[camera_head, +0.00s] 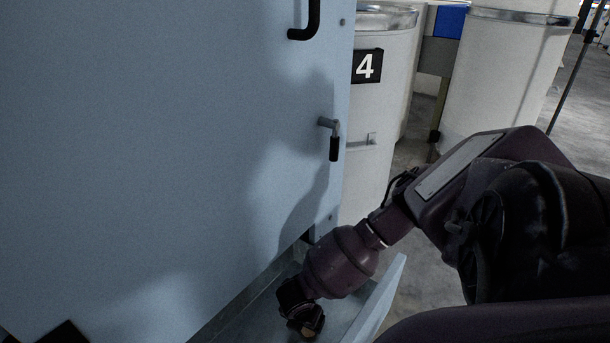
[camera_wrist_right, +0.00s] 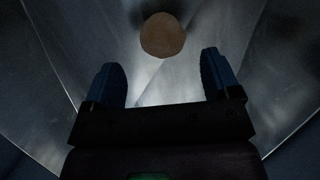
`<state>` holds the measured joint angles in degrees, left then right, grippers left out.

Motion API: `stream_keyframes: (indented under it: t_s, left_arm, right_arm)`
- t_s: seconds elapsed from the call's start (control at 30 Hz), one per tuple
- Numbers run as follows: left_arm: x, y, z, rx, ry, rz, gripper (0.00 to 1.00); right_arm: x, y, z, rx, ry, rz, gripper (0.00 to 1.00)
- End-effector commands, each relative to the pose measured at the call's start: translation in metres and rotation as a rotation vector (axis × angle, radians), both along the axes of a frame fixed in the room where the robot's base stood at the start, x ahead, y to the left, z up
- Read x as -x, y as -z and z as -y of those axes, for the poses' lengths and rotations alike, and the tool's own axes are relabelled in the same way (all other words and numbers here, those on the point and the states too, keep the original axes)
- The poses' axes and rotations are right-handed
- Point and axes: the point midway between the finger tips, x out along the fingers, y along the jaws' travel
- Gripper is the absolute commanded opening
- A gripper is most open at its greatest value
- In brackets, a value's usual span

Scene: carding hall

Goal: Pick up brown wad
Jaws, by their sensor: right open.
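The brown wad (camera_wrist_right: 162,35) is a small round tan-brown lump in the right wrist view, resting on a grey metal surface. It lies ahead of my right gripper (camera_wrist_right: 162,75), beyond the fingertips and roughly centred between them. The gripper is open, with its two blue-padded fingers apart and nothing between them. In the head view my right gripper (camera_head: 301,309) points down into a pale blue metal tray (camera_head: 381,298) at the foot of the machine. A small tan patch shows at its end; I cannot tell whether it is the wad.
A large pale blue machine panel (camera_head: 150,150) with a lever handle (camera_head: 334,140) rises beside the tray. A white can (camera_head: 385,90) marked 4 and another white can (camera_head: 505,70) stand behind. Grey floor is open at far right. The tray's sloping walls surround the gripper.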

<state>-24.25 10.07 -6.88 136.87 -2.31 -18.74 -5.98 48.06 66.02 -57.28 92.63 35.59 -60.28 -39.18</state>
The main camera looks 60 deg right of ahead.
Motion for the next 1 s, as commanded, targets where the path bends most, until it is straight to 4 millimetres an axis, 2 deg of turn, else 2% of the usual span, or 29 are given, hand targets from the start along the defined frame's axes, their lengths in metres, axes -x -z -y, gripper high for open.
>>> stream_keyframes:
  t_s: [0.33,0.7,0.77,1.0]
  left_arm:
    - [0.002,0.006,-0.004,0.037,-0.023,0.066,0.0]
    - [-0.001,0.002,-0.005,0.046,-0.027,0.094,0.0]
    - [-0.001,0.002,-0.005,0.046,-0.027,0.094,0.0]
    - [-0.001,0.002,-0.005,0.046,-0.027,0.094,0.0]
  right_arm:
    - [0.007,0.042,0.015,0.001,0.0,-0.006,0.82]
    - [0.003,0.046,0.018,0.001,0.0,0.003,0.82]
    - [0.003,0.046,0.018,0.001,0.0,0.003,0.75]
    - [0.003,0.046,0.018,0.001,0.0,0.002,0.38]
